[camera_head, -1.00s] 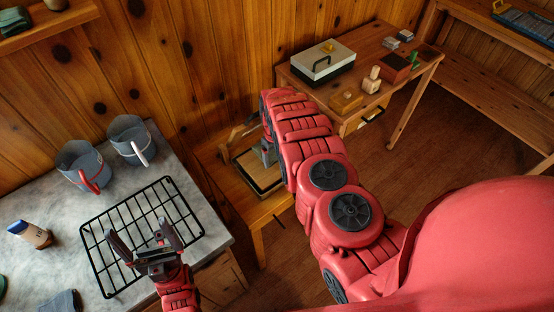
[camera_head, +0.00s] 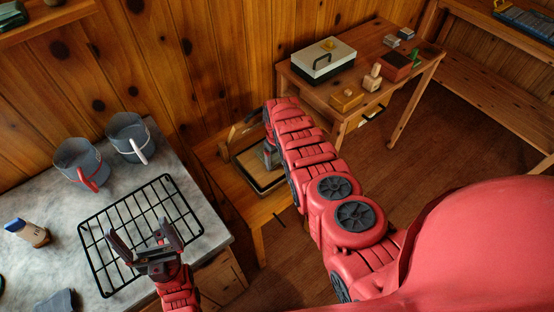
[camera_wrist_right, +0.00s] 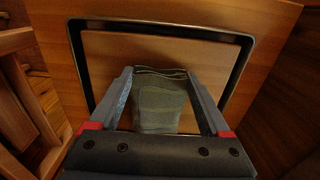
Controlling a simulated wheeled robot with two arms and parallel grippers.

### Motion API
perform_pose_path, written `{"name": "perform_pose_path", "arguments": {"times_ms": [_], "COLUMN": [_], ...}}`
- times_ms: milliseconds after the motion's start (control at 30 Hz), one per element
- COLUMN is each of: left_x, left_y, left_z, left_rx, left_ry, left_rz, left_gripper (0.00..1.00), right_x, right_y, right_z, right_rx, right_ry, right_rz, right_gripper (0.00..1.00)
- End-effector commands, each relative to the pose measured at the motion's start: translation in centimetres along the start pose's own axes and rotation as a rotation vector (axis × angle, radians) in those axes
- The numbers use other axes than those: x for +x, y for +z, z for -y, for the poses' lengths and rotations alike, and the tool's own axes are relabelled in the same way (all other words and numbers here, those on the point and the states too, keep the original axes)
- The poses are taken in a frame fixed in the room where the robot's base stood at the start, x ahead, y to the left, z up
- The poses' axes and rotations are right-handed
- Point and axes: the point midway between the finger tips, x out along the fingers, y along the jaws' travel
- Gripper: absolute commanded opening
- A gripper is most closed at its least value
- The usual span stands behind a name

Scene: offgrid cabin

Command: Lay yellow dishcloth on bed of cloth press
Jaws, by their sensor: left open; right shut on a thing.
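The cloth press (camera_head: 237,160) stands on a low wooden stand between the counter and the desk, partly hidden by my right arm. In the right wrist view its bed (camera_wrist_right: 110,45) is a wooden board inside a dark rim. My right gripper (camera_wrist_right: 160,78) is shut on a folded cloth (camera_wrist_right: 160,105), which looks dull olive in this light, over the bed. I cannot tell if the cloth touches the bed. My left gripper (camera_head: 145,238) is open and empty over the black wire rack.
The desk behind holds a black-and-cream box (camera_head: 322,62) and several small items. The wooden wall is close behind the press.

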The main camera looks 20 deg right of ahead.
Motion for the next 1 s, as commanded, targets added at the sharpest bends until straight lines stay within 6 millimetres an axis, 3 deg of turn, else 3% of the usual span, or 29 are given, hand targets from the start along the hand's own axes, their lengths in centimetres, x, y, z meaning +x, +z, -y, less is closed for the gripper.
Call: {"name": "perform_pose_path", "arguments": {"times_ms": [100,133,233,567,767,1000], "left_x": [-0.5,-0.3,-0.3,0.4,2.9,2.4], "left_y": [0.1,0.1,0.0,-0.1,-0.5,-0.4], "left_z": [0.0,0.0,0.0,0.0,0.1,0.1], "left_rx": [0.0,0.0,0.0,0.0,0.0,0.0], "left_ry": [0.0,0.0,0.0,0.0,0.0,0.0], "left_rz": [0.0,0.0,0.0,0.0,0.0,0.0], "left_gripper": [1.0,1.0,1.0,1.0,1.0,1.0], "right_x": [0.5,0.4,0.3,-0.5,-4.0,-6.1], "right_y": [0.0,0.0,0.0,0.0,-0.2,-0.1], "right_z": [0.0,0.0,0.0,0.0,0.1,0.0], "right_rx": [0.0,0.0,0.0,-0.001,-0.001,0.001], "right_ry": [0.0,0.0,0.0,0.001,0.001,0.0], "right_rz": [0.0,0.0,0.0,0.0,-0.002,-0.002], "right_gripper": [0.19,0.85,1.0,1.0,1.0,1.0]}}
